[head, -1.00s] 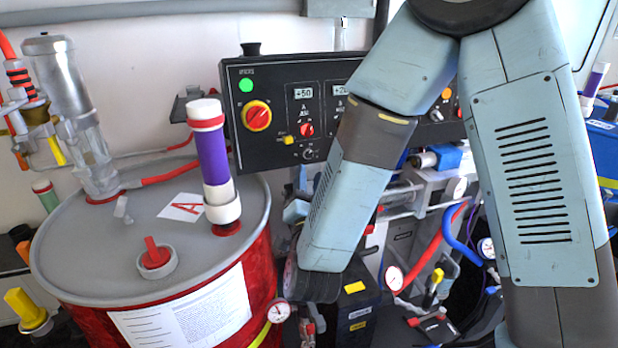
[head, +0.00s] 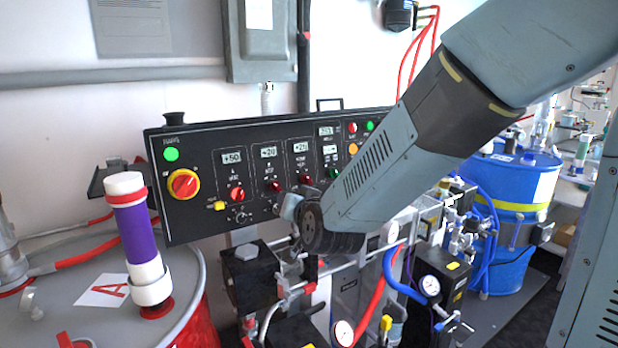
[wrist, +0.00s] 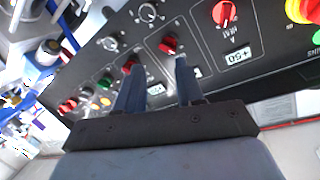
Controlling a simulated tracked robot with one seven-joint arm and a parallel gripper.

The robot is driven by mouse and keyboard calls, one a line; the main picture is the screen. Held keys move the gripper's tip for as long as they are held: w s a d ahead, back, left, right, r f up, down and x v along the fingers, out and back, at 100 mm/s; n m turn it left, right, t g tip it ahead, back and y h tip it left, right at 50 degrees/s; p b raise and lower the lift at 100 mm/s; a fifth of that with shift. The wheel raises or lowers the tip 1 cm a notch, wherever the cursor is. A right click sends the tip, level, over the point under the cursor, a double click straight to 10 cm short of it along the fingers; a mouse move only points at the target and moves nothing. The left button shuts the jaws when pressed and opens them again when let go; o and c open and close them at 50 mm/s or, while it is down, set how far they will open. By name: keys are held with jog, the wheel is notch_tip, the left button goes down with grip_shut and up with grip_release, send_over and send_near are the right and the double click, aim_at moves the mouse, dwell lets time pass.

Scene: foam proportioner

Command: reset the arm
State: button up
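My gripper shows in the wrist view (wrist: 160,72) with its two dark fingers apart and nothing between them. In the head view my arm reaches in from the upper right, and its wrist end is in front of the lower edge of the black control panel (head: 200,219). The gripper itself is mostly hidden there behind the wrist. In the wrist view the panel (wrist: 215,90) lies beyond the fingers, with red knobs and small displays close to the fingertips. I cannot tell whether the fingers touch it.
A red drum (head: 60,262) with a grey lid and a purple-banded tube (head: 133,235) stands at left. A blue drum (head: 520,200) stands at right. Hoses, valves and gauges (head: 429,286) crowd the space below the panel. A grey box (head: 262,40) hangs on the wall.

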jog(key=s+d+r+g+h, duration=0.2)
jog(key=s+d+g, duration=0.2)
jog(key=s+d, duration=0.6)
jog(key=s+d+r+g+h, duration=0.2)
jog(key=s+d+g, duration=0.3)
jog(key=s+d, duration=0.6)
jog(key=d+h, duration=0.1)
jog(key=d, duration=0.5)
jog(key=shift+s+h, duration=0.25)
jog(key=shift+h, duration=0.05)
jog(key=shift+o, duration=0.5)
jog(key=shift+d, duration=0.1)
